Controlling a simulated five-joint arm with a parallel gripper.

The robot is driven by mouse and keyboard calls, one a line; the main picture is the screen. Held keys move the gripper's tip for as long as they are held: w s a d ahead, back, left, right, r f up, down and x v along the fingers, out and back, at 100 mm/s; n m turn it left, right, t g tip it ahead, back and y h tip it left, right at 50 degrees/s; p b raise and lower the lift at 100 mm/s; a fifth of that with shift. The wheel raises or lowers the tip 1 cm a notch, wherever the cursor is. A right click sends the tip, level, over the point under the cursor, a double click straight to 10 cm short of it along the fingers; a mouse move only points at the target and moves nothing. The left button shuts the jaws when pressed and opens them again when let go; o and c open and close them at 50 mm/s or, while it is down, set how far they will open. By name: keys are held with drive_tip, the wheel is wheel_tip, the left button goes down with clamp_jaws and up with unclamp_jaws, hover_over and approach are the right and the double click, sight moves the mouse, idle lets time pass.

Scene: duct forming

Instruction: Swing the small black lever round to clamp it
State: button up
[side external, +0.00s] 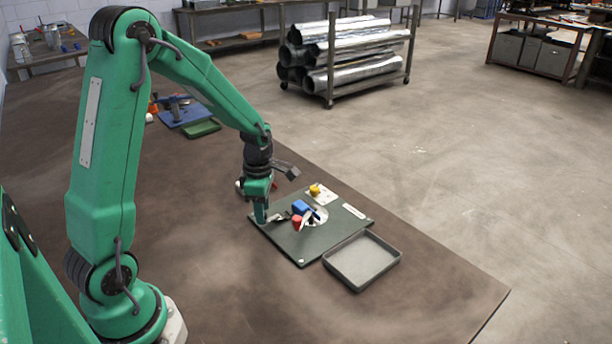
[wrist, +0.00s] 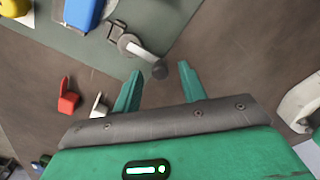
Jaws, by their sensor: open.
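The small lever (wrist: 143,54) shows in the wrist view as a short pale metal arm with a black knob (wrist: 159,71) at its end. It runs from a metal pivot at the edge of a dark green plate (wrist: 175,18) down and right. In the side view the plate (side external: 291,253) lies on the table, and the lever is small and partly hidden near my fingers. My gripper (wrist: 160,70) is open, its two green fingertips either side of the knob in the picture; I cannot tell whether they touch it. In the side view my gripper (side external: 261,215) is low at the plate's left edge.
A blue block (side external: 301,207), a red part (side external: 297,222) and a yellow knob (side external: 315,189) are on the plate. An empty grey tray (side external: 362,261) stands against its front right side. Red (wrist: 68,98) and whitish (wrist: 99,106) pieces lie left of my fingers.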

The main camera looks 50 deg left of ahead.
drive_tip(key=shift+f, duration=0.3)
drive_tip(key=shift+c, duration=0.3)
clamp_jaws()
